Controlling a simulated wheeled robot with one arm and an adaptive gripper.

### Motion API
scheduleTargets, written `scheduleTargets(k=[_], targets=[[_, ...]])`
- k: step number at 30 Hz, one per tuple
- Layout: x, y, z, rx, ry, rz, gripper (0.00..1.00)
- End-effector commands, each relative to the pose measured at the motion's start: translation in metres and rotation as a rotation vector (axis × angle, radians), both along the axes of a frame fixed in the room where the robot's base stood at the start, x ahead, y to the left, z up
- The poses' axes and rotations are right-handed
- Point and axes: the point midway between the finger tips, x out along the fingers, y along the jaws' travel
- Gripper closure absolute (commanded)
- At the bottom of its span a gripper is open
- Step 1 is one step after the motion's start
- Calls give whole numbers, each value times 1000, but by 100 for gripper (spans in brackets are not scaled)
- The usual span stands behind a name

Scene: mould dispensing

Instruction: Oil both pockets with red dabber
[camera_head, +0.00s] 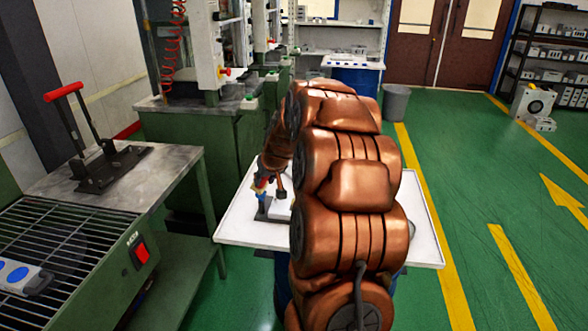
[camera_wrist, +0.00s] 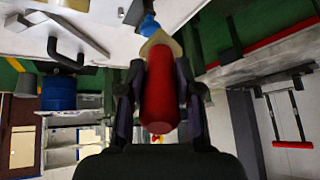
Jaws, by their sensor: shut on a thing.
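My gripper (camera_wrist: 160,84) is shut on the red dabber (camera_wrist: 160,100), with a finger on each side of its red handle. The dabber has a pale collar and a blue tip (camera_wrist: 150,25). The handle also shows in the wrist view (camera_wrist: 66,56). I cannot tell whether the tip touches anything. The pockets cannot be made out; my arm hides part of the table.
At left stands a grey-topped bench (camera_head: 170,165) with a red-handled lever press (camera_head: 100,165). A wire-grid unit (camera_head: 60,260) with a red switch is in front. Green machines stand behind the table.

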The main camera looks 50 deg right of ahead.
Motion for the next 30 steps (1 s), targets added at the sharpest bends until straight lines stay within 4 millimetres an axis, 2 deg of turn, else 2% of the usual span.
scheduleTargets(k=[1, 3, 6, 9, 17, 30], targets=[[-8, -22, 3, -8, 2, -34, 100], [-16, -44, 11, -19, 2, -71, 100], [-27, -67, 18, -28, 10, -106, 100], [-34, -80, 23, -32, 14, -131, 100], [-38, -88, 20, -34, 16, -144, 100], [-38, -87, -19, -33, 16, -142, 100]])
